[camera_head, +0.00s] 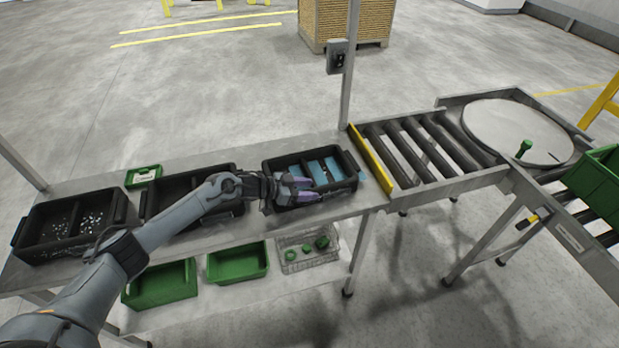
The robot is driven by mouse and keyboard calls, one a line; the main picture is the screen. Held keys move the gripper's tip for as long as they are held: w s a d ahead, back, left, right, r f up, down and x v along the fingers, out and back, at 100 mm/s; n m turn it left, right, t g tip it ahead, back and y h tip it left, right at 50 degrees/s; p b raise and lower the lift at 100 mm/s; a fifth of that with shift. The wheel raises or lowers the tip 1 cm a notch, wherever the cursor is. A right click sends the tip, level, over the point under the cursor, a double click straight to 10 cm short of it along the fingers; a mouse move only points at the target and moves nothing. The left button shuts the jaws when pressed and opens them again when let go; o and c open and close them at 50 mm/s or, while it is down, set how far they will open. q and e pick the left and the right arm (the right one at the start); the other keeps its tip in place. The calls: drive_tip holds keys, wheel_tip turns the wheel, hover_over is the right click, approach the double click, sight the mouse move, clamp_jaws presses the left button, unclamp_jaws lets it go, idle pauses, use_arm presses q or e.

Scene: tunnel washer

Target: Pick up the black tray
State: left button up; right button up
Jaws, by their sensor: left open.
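Three black trays stand in a row on the metal table. The right black tray (350,158) holds blue pieces (325,170) in its compartments. The middle black tray (149,206) is partly hidden behind my left arm. The left black tray (123,209) holds many small light parts. My left gripper (303,187) is open at the front left part of the right tray, with its fingers pointing right. I cannot tell whether it touches the tray. My right gripper is not in view.
A small green bin (144,176) sits on the table behind the trays. Green bins (238,262) and a wire basket (312,263) are on the lower shelf. A roller conveyor (425,148) with a yellow edge bar (371,160) adjoins the table's right end. A post (350,70) rises behind.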

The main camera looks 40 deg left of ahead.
use_arm(q)
clamp_jaws()
drive_tip(key=shift+r, duration=0.1)
idle(0.3)
